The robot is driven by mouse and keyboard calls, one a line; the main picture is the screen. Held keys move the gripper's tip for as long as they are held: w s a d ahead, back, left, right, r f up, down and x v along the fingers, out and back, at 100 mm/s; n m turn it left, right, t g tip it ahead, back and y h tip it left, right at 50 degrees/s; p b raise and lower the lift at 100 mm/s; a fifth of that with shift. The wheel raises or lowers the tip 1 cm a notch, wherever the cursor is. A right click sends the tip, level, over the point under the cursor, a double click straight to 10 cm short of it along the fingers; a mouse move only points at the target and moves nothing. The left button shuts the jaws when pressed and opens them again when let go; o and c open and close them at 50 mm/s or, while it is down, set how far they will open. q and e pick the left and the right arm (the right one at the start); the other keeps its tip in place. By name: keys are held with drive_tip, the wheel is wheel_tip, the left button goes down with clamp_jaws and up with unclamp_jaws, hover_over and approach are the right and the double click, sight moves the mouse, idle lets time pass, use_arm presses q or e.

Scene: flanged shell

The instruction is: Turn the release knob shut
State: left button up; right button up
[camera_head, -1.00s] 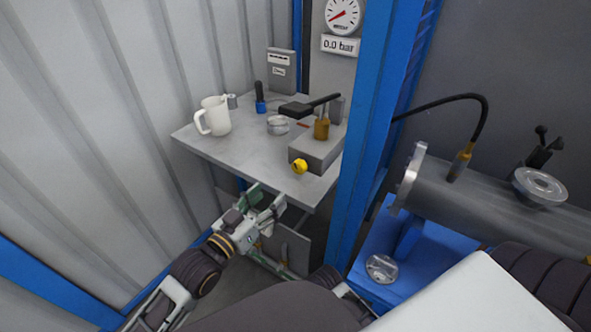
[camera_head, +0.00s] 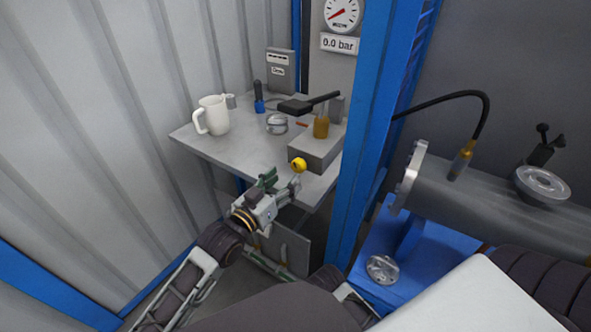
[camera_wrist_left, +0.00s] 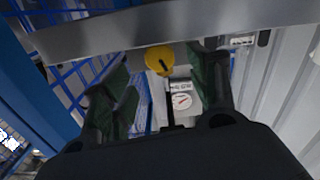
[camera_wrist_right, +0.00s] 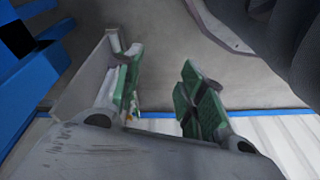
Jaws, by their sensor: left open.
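The yellow release knob (camera_head: 299,165) sits on the front of the grey pump block (camera_head: 318,150) near the table's front edge. My left gripper (camera_head: 283,182) is open just below and in front of the knob, fingers pointing toward it. In the left wrist view the knob (camera_wrist_left: 159,60) lies ahead, between the two green-padded fingers, with a dark line across its face. I cannot tell whether the fingers touch it. My right gripper (camera_wrist_right: 160,72) is open and empty in the right wrist view; the head view does not show it clearly.
The pump handle (camera_head: 310,103) lies above the block. A white jug (camera_head: 212,115) and a clear dish (camera_head: 277,124) stand on the grey table (camera_head: 235,150). A blue post (camera_head: 362,120) rises right of the knob. The gauge display (camera_head: 340,43) reads 0.0 bar.

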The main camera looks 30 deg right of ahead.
sight(296, 168)
use_arm(q)
drive_tip(key=shift+b+x, duration=0.55)
drive_tip(key=shift+x, duration=2.35)
drive_tip(key=shift+w+d, duration=0.15)
drive_tip(key=shift+d, duration=0.1)
use_arm(e)
drive_tip(key=shift+w+a+r, duration=0.1)
drive_tip(key=shift+w+r, duration=0.1)
drive_tip(key=shift+r, duration=0.35)
drive_tip(key=shift+w+a+r, duration=0.1)
drive_tip(key=shift+w+r, duration=0.05)
drive_tip(key=shift+r, duration=0.35)
use_arm(q)
drive_tip(key=shift+c, duration=0.2)
drive_tip(key=c, duration=1)
